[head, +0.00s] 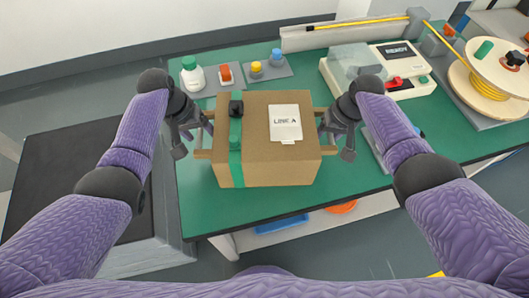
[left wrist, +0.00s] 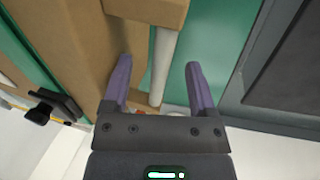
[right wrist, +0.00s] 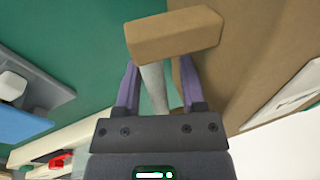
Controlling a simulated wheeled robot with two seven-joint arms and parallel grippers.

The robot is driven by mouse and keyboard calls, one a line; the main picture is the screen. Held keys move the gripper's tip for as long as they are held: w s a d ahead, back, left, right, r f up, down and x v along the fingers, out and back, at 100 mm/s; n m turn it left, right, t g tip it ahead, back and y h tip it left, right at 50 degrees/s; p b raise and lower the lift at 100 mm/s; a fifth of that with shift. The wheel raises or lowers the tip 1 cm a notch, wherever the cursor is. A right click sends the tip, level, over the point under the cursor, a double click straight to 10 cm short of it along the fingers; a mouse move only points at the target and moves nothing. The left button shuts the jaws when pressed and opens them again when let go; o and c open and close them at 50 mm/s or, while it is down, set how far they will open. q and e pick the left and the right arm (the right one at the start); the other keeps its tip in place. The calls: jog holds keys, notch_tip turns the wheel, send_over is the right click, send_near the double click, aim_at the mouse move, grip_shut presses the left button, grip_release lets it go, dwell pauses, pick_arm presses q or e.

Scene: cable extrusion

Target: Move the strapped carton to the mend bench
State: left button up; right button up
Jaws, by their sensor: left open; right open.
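The strapped carton (head: 262,165) is a brown box with a green strap (head: 236,165), a black buckle (head: 236,108) and a white "LINE A" label (head: 285,122). It sits upright on the green bench top near the front edge. Each side has a handle with a pale bar between wooden blocks. My left gripper (head: 205,132) is open at the left handle; its bar (left wrist: 165,62) shows between the fingers (left wrist: 158,85). My right gripper (head: 326,130) is open at the right handle; its bar (right wrist: 154,85) shows between the fingers (right wrist: 158,82). Neither gripper is shut on a bar.
A white bottle (head: 193,76) and a tray with coloured knobs (head: 256,69) stand behind the carton. A white device (head: 395,72) reading "READY" and a spool of yellow cable (head: 495,75) are at right. A dark mat (head: 70,180) lies at left. A lower shelf holds a blue tray (head: 281,224).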

jog(key=o, duration=0.4)
jog(key=shift+c, duration=0.2)
pick_arm(q)
jog(key=v, duration=1.2)
jog(key=shift+d, duration=0.1)
pick_arm(e)
jog(key=v, duration=1.2)
